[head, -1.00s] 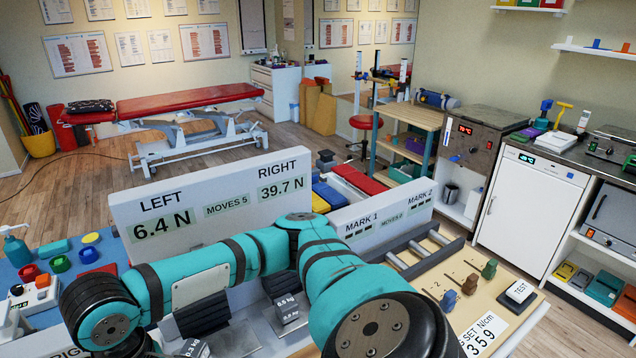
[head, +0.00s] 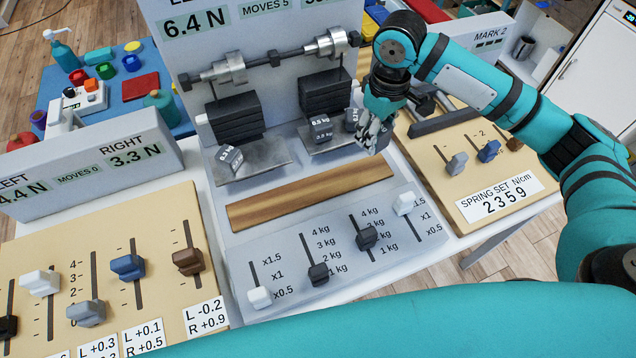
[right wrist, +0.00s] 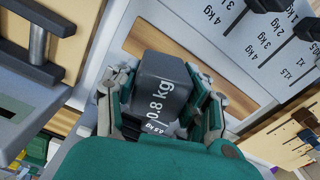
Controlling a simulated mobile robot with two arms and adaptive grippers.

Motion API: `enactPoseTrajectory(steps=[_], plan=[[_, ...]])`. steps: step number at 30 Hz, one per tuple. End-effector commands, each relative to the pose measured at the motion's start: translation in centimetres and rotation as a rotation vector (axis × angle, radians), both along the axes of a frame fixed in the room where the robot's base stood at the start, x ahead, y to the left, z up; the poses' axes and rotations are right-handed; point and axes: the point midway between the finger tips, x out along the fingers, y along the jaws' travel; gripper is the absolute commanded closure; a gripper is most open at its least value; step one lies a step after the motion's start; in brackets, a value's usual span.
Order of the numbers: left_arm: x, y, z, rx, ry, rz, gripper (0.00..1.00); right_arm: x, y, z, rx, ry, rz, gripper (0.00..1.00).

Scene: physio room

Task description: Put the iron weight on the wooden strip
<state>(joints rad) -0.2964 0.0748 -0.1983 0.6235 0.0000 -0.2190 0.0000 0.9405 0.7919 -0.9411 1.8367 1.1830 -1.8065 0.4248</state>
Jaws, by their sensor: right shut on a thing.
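The wooden strip (head: 310,194) lies bare on the light bench unit, in front of two metal plates. My right gripper (head: 372,132) hangs fingers down above the right plate (head: 338,146), behind the strip's right end. In the right wrist view its fingers are shut on a dark grey block, the iron weight (right wrist: 162,82), marked 0.8 kg. In the head view the gripper partly hides the held weight. A weight marked 0.5 kg (head: 320,130) stands on the right plate and another weight (head: 230,158) on the left plate. My left gripper is not in view.
Stacked dark plates (head: 234,116) hang from a bar (head: 270,60) behind the strip. A panel of sliders (head: 318,274) lies in front of it. Boards with sliders flank it, the left one under a sign (head: 85,180). Space directly above the strip is clear.

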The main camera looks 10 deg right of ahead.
Motion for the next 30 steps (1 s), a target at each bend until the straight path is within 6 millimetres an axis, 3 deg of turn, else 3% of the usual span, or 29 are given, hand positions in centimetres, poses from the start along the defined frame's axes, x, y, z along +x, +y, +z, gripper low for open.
enactPoseTrajectory(steps=[6,24,30], plan=[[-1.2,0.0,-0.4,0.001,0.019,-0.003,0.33,1.7,-1.2,-2.0,-0.002,0.007,0.093,1.00],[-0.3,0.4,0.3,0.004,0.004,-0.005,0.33,1.7,-1.3,-9.6,-0.004,0.007,0.100,1.00],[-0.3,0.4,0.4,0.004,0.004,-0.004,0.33,1.7,-1.3,-11.1,-0.004,0.003,0.100,1.00]])
